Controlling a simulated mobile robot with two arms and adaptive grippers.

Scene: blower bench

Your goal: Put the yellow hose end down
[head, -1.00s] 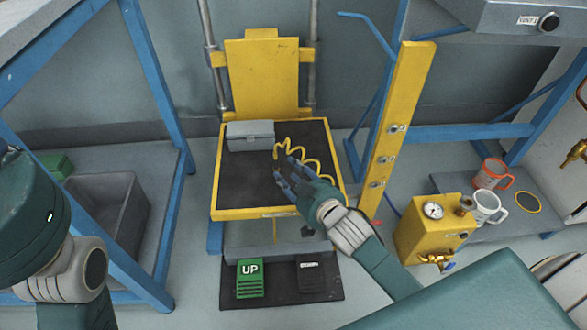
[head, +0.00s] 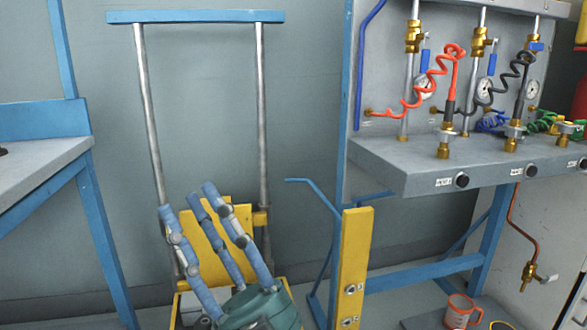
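My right gripper (head: 189,202) is at the lower middle of the head view, with its blue fingers pointing up and spread apart. I see nothing between the fingers. It is in front of the yellow back plate (head: 208,235) of the lift, and covers part of it. The yellow hose end does not show in this view. The lift table surface is mostly below the frame or behind my gripper. My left gripper is not in view.
A grey panel bench (head: 400,165) at the right carries coiled red (head: 447,60), black (head: 512,75) and green hoses with brass valves. A yellow post (head: 353,265) stands right of my gripper. A grey-topped bench (head: 40,165) is at the left.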

